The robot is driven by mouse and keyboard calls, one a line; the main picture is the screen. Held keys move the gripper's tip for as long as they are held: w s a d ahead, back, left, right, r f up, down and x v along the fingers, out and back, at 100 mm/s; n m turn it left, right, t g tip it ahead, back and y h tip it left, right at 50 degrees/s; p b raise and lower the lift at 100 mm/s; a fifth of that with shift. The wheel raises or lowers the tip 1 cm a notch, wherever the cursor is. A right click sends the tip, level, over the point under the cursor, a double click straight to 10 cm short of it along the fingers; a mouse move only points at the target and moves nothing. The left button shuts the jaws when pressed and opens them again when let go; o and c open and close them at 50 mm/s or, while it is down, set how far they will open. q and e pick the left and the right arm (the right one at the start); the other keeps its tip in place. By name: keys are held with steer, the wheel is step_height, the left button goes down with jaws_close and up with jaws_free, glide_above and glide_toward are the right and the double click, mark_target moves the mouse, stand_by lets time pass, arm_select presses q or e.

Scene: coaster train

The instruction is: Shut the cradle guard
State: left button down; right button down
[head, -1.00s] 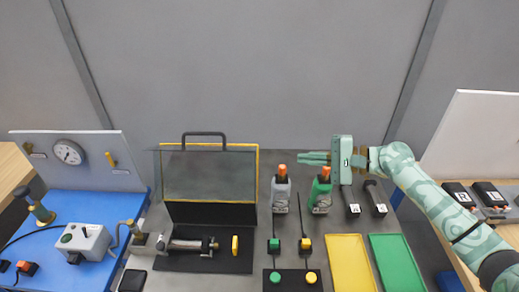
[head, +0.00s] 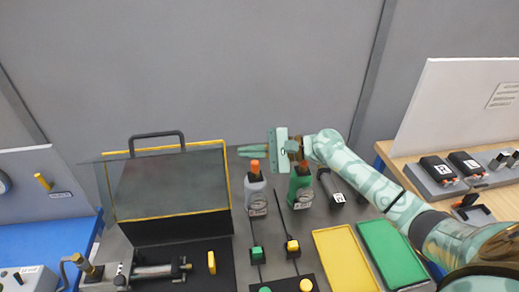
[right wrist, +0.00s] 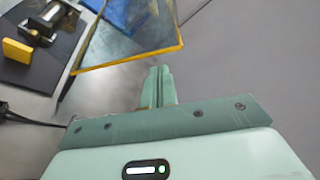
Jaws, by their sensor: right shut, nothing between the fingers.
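The cradle guard (head: 165,212) is a clear panel in a yellow frame with a black handle (head: 157,136) on top. It stands raised, open, at the back of a black base (head: 205,266). On the base lies a metal cylinder in a cradle (head: 155,271), beside a yellow block (head: 211,262). My right gripper (head: 250,152) is shut and empty, its fingers pointing left, just right of the guard's upper right corner. In the right wrist view the shut fingers (right wrist: 158,87) show close to the guard's yellow edge (right wrist: 130,59). My left gripper is out of view.
A grey bottle (head: 256,196) and a green bottle (head: 300,189) with orange tops stand below my right gripper. Yellow (head: 344,260) and green (head: 393,252) trays lie to the right. A back wall rises behind; the space above the bench is clear.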

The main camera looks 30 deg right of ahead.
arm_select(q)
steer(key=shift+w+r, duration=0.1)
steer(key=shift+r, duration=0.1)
arm_select(e)
steer(key=x, duration=0.4)
steer(key=shift+w+a+f, duration=0.15)
steer(key=shift+w+a, duration=0.1)
steer(key=shift+a, duration=0.05)
